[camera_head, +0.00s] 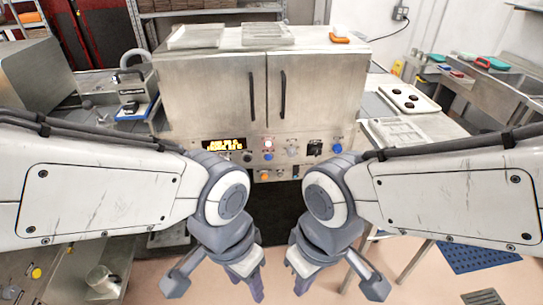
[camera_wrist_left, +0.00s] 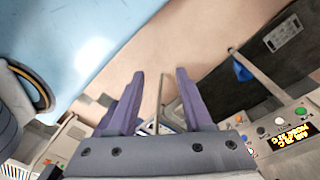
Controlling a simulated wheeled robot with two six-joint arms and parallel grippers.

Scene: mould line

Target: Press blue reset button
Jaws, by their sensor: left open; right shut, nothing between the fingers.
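A steel cabinet (camera_head: 262,90) stands ahead, with a control panel below its two doors. On the panel, a large blue button (camera_head: 337,148) is at the right and a smaller blue one (camera_head: 268,156) is near the middle. Labels are too small to read, so I cannot tell which is the reset. My left gripper (camera_head: 250,286) points down, in front of and below the panel. In the left wrist view its purple fingers (camera_wrist_left: 158,98) are apart and empty. My right gripper (camera_head: 301,287) is shut and empty, also below the panel, to the right.
A lit display (camera_head: 222,145) and an orange knob (camera_head: 265,176) are on the panel. A side table with a tray (camera_head: 408,100) stands at the right. A lower bench with a metal cup (camera_head: 103,281) is at the lower left. Floor shows between.

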